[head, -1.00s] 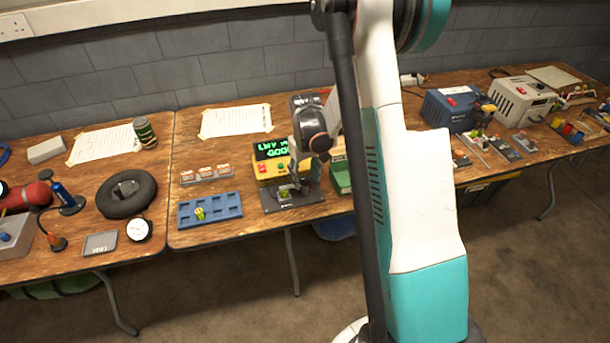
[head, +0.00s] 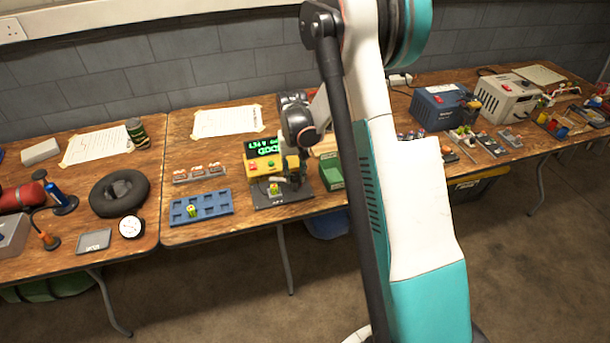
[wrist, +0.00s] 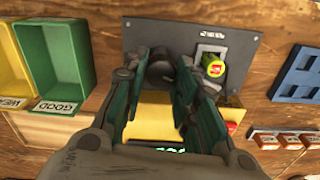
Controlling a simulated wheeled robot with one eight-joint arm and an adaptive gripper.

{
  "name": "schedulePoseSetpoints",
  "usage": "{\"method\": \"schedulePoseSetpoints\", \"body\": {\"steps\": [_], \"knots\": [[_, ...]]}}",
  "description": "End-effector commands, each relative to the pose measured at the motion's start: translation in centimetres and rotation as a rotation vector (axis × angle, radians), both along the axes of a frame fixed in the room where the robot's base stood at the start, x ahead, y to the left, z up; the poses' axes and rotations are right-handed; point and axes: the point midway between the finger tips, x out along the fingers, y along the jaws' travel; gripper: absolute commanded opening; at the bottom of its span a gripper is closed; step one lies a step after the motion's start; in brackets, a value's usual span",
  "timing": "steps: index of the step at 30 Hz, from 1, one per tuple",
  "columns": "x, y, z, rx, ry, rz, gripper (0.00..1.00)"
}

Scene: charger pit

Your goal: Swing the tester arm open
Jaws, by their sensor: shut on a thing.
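The yellow tester (head: 254,168) stands on a dark base plate (head: 268,201) on the table, with green lettering on its display. A green-and-yellow cell (head: 274,188) sits on the plate; in the wrist view it (wrist: 214,66) is in a pale holder, right of my fingers. My gripper (head: 294,182) is low over the plate's right side. In the wrist view my gripper (wrist: 166,62) is shut on a dark, rounded part (wrist: 160,74), which looks like the tester arm. The fingers hide most of that arm, so its exact angle is hard to tell.
A green bin (head: 331,174) stands close right of the tester; the wrist view shows a green bin (wrist: 55,100) labelled GOOD beside a yellow one (wrist: 12,80).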

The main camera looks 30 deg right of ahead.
Motion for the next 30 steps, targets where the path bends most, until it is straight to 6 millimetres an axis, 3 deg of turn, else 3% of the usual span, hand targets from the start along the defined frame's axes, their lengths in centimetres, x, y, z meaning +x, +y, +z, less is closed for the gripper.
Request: {"method": "schedulePoseSetpoints", "body": {"steps": [30], "knots": [[0.19,0.12,-0.01,0.001,0.000,-0.948,0.00]]}}
